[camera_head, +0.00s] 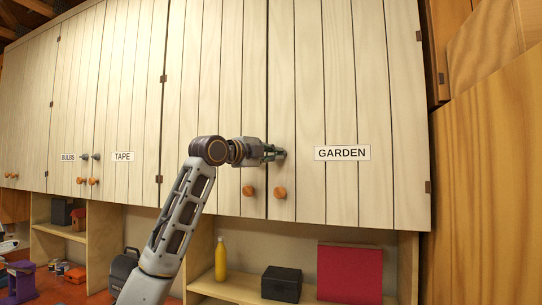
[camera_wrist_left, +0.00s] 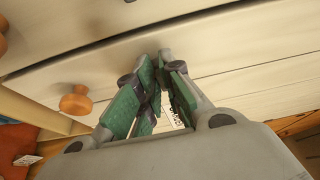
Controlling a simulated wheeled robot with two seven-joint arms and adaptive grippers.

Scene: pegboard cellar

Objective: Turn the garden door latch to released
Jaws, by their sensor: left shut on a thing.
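The garden door (camera_head: 355,95) is a pale planked cabinet door with a GARDEN label (camera_head: 342,153), and it looks closed. My left gripper (camera_head: 274,153) is at the door's left edge, just left of the label. It is shut on the garden door latch (camera_head: 281,154), of which only a small dark end shows beside the fingers. In the left wrist view the green-padded fingers (camera_wrist_left: 158,75) are close together near the seam between doors. They hide most of the latch, so its angle cannot be told. My right gripper is not in view.
Round wooden knobs sit below the gripper, one on the garden door (camera_head: 280,192) and one on its neighbour (camera_head: 249,190). Open shelves below hold a yellow bottle (camera_head: 221,258), a black box (camera_head: 282,283) and a red panel (camera_head: 350,273). A wooden panel (camera_head: 490,180) stands at right.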

